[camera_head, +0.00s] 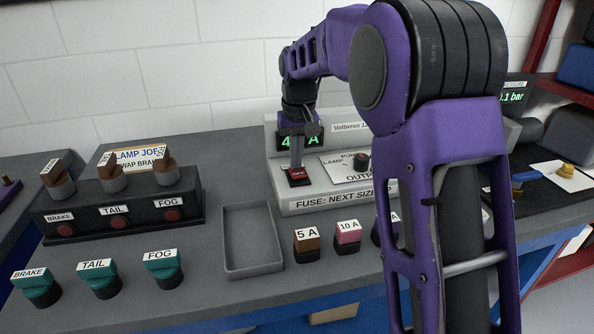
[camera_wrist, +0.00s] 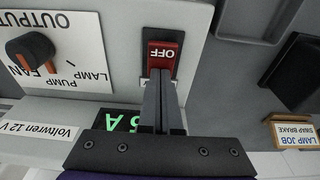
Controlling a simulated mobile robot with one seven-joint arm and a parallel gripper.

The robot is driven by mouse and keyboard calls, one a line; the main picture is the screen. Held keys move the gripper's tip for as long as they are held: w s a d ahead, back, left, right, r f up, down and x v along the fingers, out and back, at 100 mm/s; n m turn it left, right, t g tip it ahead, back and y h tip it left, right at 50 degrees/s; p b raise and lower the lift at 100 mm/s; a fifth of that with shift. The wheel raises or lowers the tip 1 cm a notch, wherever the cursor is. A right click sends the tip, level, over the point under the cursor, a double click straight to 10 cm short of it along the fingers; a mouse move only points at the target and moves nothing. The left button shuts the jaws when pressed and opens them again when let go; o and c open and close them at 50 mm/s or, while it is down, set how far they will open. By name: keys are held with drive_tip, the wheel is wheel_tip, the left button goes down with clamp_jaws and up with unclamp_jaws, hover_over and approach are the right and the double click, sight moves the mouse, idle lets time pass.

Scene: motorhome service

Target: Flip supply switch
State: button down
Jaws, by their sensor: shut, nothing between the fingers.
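The supply switch is a red rocker (camera_head: 299,173) in a black frame on the left of the grey power supply (camera_head: 340,197). In the wrist view the red rocker (camera_wrist: 162,55) shows the word OFF, upside down. My gripper (camera_head: 297,165) is shut and empty, pointing down at the switch. In the wrist view my closed fingertips (camera_wrist: 160,75) overlap the rocker's near edge; I cannot tell whether they touch it. The green display (camera_wrist: 120,122) is partly hidden by my gripper and shows a reading ending in A.
A dark output knob (camera_head: 361,160) sits right of the switch. An empty grey tray (camera_head: 232,268) and labelled fuses, including 5 A (camera_head: 306,246) and 10 A (camera_head: 347,237), stand in front. A black lamp box (camera_head: 120,215) is at left. My arm hides the supply's right side.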

wheel_tip(320, 180, up, 7)
drive_tip(key=p, duration=0.6)
drive_tip(key=shift+f, duration=0.1)
